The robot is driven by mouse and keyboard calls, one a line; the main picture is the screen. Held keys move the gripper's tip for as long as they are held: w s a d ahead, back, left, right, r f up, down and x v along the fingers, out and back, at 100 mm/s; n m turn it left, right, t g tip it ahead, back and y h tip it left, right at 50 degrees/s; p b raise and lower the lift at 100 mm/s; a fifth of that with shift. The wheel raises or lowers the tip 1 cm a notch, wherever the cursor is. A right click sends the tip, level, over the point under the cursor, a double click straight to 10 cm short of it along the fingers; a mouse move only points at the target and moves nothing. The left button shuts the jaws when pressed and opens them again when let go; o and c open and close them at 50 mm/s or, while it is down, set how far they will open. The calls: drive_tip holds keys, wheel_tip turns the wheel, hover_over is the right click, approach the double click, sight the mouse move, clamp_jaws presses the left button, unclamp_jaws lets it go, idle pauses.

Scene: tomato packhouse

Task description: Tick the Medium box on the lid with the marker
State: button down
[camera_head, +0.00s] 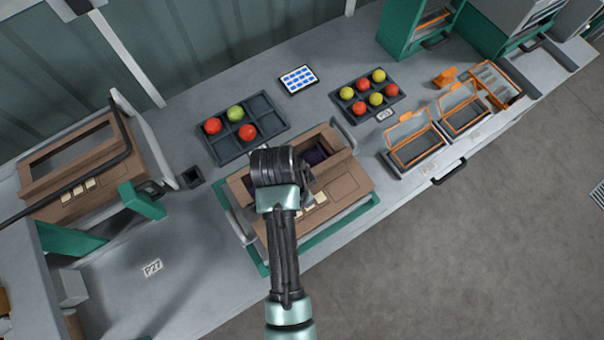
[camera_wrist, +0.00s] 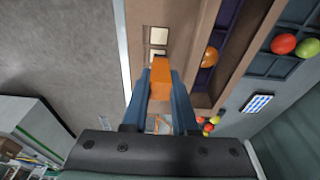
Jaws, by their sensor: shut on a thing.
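My gripper (camera_wrist: 161,98) is shut on an orange marker (camera_wrist: 160,72) in the wrist view. Its tip is hidden. The brown carton (camera_head: 345,187) lies under my wrist in the head view, with an opening showing a dark purple inside. Its brown lid panel also shows in the wrist view (camera_wrist: 190,45). Pale tick boxes (camera_head: 320,198) lie on this panel. Two of them show in the wrist view (camera_wrist: 158,36), just beyond the marker. I cannot read their labels or tell whether the marker touches the panel. My wrist hides part of the carton in the head view.
Trays of red, green and yellow tomatoes stand behind the carton (camera_head: 273,119) and at back right (camera_head: 396,101). A tablet (camera_head: 298,79) lies between them. Orange-rimmed clear punnets (camera_head: 411,143) stand right. Another carton (camera_head: 75,170) stands left.

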drive_tip(key=shift+s, duration=0.3)
wheel_tip(320, 180, up, 6)
drive_tip(key=p, duration=0.6)
idle(0.3)
idle(0.4)
